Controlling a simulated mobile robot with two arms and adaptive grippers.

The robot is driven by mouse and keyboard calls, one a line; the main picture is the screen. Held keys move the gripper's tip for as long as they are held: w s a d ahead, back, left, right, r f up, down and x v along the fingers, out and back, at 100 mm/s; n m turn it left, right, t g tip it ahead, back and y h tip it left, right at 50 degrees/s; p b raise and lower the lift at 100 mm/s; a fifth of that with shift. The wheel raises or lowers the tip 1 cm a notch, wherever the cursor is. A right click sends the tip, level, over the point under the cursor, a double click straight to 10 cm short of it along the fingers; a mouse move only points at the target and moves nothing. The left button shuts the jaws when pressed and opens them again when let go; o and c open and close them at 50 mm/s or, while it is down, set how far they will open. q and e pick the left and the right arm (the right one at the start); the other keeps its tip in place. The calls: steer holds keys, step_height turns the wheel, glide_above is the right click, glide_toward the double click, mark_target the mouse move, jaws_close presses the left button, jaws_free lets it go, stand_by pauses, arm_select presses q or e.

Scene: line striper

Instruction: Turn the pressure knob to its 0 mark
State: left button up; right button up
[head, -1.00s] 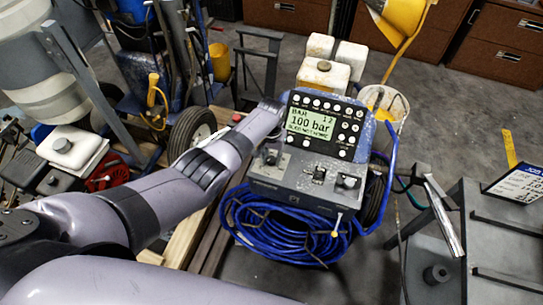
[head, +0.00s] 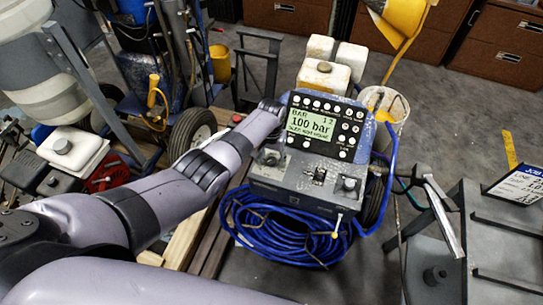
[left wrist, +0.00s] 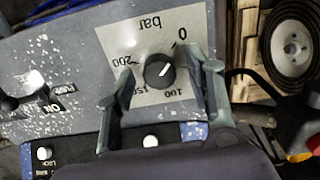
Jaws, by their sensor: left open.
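The pressure knob (left wrist: 160,71) is a small round black knob with a white pointer line, in the left wrist view. It sits on a pale dial plate (left wrist: 122,40) marked bar, with 0, 100, 150 and 200, seen upside down. The pointer line slants to the upper right, on the side of the 0. My left gripper (left wrist: 163,66) is open, with one finger on each side of the knob; I cannot tell whether either touches it. In the head view the display (head: 312,122) reads 100 bar. My right gripper is not in view.
A toggle switch (head: 319,175) and another knob (head: 349,185) stand right of the dial on the same console. A coiled blue hose (head: 285,232) hangs in front. A grey metal bench (head: 500,245) is at the right. A wheel (head: 193,135) stands at the left.

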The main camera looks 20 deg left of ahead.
mark_target(271, 160)
arm_select(q)
steer(key=shift+r, duration=0.1)
step_height(271, 160, up, 12)
stand_by(0.5)
stand_by(0.4)
